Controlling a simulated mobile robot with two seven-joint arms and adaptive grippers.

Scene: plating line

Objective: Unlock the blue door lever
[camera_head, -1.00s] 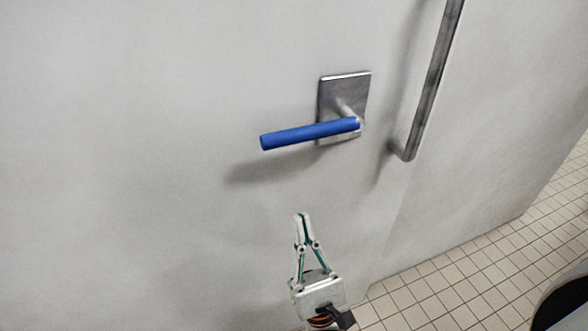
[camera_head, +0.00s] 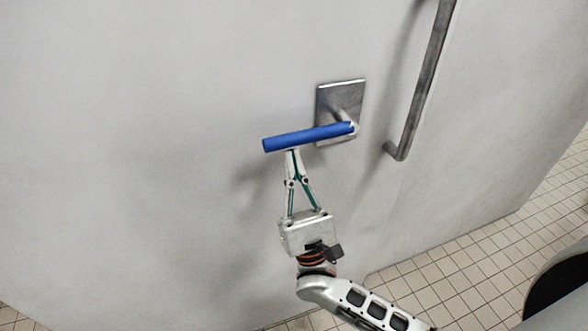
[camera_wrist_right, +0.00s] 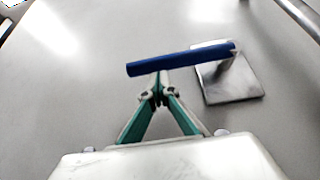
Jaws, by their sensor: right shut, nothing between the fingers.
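The blue door lever (camera_head: 308,137) sticks out to the left from a square metal plate (camera_head: 341,98) on a pale door. It lies close to level, its free left end slightly lower. My right gripper (camera_head: 293,153) is shut and empty, with its fingertips at the lever's underside, left of the lever's middle. In the right wrist view the lever (camera_wrist_right: 180,60) crosses just beyond the fingertips (camera_wrist_right: 160,74), which partly meet its lower edge. I cannot tell whether they touch it. My left gripper is not in view.
A long metal pull handle (camera_head: 425,85) stands upright to the right of the lever plate. The pale door surface (camera_head: 130,150) is bare on the left. A tiled floor (camera_head: 480,265) shows at the lower right.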

